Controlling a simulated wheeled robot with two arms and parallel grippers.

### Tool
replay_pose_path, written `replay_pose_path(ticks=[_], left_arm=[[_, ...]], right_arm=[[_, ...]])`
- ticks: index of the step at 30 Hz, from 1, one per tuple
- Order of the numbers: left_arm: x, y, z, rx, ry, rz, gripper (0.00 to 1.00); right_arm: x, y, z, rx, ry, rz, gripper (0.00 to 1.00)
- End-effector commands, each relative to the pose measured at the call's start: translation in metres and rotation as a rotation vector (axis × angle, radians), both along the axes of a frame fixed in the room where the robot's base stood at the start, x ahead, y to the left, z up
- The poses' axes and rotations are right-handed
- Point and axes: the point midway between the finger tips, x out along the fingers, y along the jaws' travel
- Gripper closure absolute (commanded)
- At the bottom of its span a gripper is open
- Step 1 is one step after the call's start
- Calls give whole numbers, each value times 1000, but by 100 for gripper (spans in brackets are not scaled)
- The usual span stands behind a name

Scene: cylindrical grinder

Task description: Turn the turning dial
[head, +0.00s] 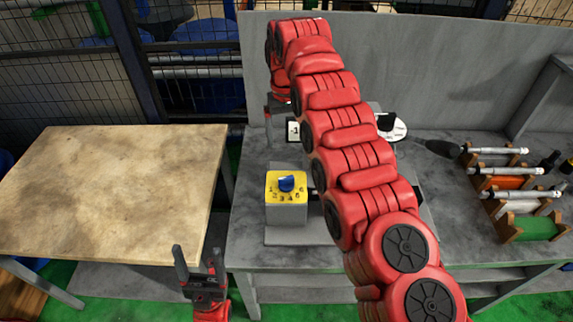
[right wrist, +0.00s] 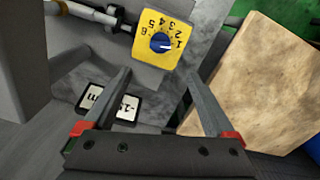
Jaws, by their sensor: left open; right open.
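The turning dial is a blue knob (head: 287,183) on a yellow numbered face (head: 273,194), on top of a grey box on the grey bench. In the right wrist view the knob (right wrist: 161,42) has a white mark pointing near the 1. My right gripper (right wrist: 158,76) is open, with its fingers apart on either side below the yellow face and nothing between them. My left gripper (head: 199,264) is open and empty, low in front of the wooden table.
A wooden-topped table (head: 120,190) stands at left, its top bare. A white card (head: 294,131) and a round white plate (head: 392,128) lie behind the dial. Racks with spindle-like tools (head: 515,186) stand at right. A grey panel (head: 450,70) closes the back.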

Motion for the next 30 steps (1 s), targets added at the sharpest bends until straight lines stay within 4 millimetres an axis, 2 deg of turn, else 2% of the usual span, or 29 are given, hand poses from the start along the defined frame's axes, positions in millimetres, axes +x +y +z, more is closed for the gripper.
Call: replay_pose_path(ticks=[5, 9, 11, 15, 17, 24, 30], left_arm=[[0, 0, -16, 0, 1, 0, 28], [0, 0, -36, 0, 1, 0, 28], [0, 0, -33, 0, 1, 0, 28], [0, 0, -39, 0, 0, 0, 28], [0, 0, -30, 0, 1, 0, 28], [0, 0, -12, 0, 0, 0, 28], [0, 0, -5, 0, 0, 0, 28]], right_arm=[[-1, 0, -16, -1, 4, 1, 10], [-1, -2, -39, -3, 7, -1, 10], [-1, -3, -43, -5, 7, -2, 10], [-2, -2, -64, -2, 9, -2, 10], [-1, -1, -71, -3, 7, 1, 10], [-4, 0, -122, -1, 13, 0, 10], [-2, 1, -157, -1, 6, 1, 10]])
